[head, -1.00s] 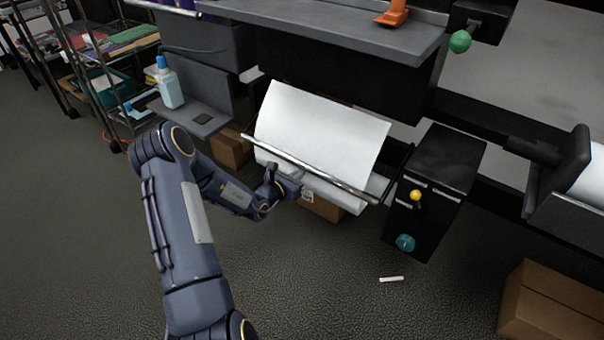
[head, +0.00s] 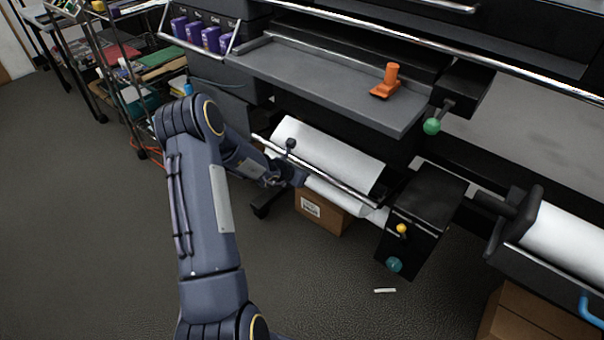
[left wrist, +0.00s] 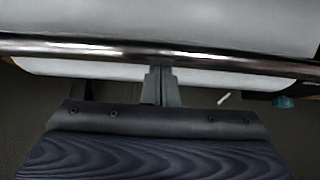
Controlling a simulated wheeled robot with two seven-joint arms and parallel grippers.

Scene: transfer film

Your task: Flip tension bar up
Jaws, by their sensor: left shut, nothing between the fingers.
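The tension bar (head: 334,183) is a thin shiny metal rod that runs across the front of a white paper roll (head: 330,150) under the printer. My left gripper (head: 303,178) is at the bar's middle, with its fingers shut and nothing between them. In the left wrist view, the bar (left wrist: 90,47) crosses the whole picture, and the shut fingertips (left wrist: 160,70) meet its lower edge. I cannot tell for sure whether they press on it. White paper (left wrist: 200,18) lies behind the bar. My right gripper is not in view.
A black end housing with a yellow knob (head: 401,229) and teal knob (head: 394,265) stands right of the bar. The grey printer shelf (head: 300,70) with an orange tool (head: 387,82) overhangs the roll. A cardboard box (head: 322,215) sits below. The floor in front is mostly clear.

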